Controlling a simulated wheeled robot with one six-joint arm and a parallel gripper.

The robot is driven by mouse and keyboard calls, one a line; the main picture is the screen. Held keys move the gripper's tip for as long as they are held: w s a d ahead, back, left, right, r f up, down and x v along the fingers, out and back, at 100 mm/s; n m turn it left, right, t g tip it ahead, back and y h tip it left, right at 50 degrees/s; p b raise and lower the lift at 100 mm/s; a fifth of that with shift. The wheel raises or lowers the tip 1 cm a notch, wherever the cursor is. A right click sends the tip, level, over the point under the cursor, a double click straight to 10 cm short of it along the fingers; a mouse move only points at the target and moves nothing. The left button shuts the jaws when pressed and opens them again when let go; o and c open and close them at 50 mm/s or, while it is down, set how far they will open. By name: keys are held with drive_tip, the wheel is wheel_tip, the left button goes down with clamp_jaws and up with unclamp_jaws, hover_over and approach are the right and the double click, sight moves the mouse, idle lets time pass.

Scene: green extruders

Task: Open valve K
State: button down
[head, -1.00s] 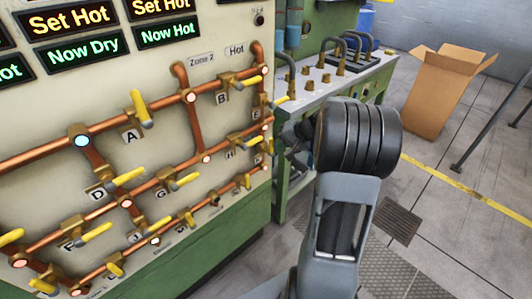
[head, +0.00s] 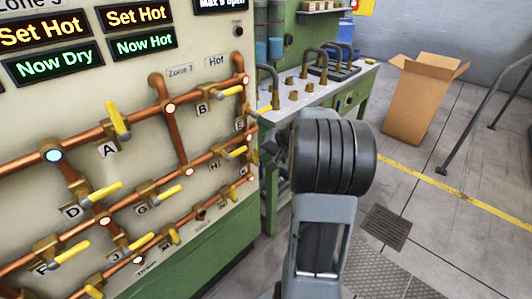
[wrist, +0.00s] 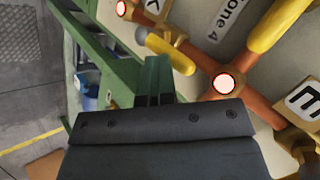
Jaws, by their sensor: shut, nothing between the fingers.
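A partly cut-off label that looks like K (wrist: 153,6) is at the top edge of the wrist view. Just below it is a yellow valve handle (wrist: 168,52) with a grey end, on a brass fitting. My gripper (wrist: 158,66) is shut and empty, its fingers just below and left of that handle. I cannot tell whether they touch it.
In the wrist view a larger yellow handle (wrist: 275,25) and a lit white pipe joint (wrist: 224,83) lie right of the fingers, beside a "Zone 4" label (wrist: 230,16). In the head view a workbench (head: 345,85) and a cardboard box (head: 418,105) stand behind my arm.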

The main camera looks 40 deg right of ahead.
drive_tip(key=s+d+f+b+v, duration=0.1)
drive_tip(key=d+v, duration=0.1)
drive_tip(key=v, duration=1.1)
drive_tip(key=shift+f, duration=0.45)
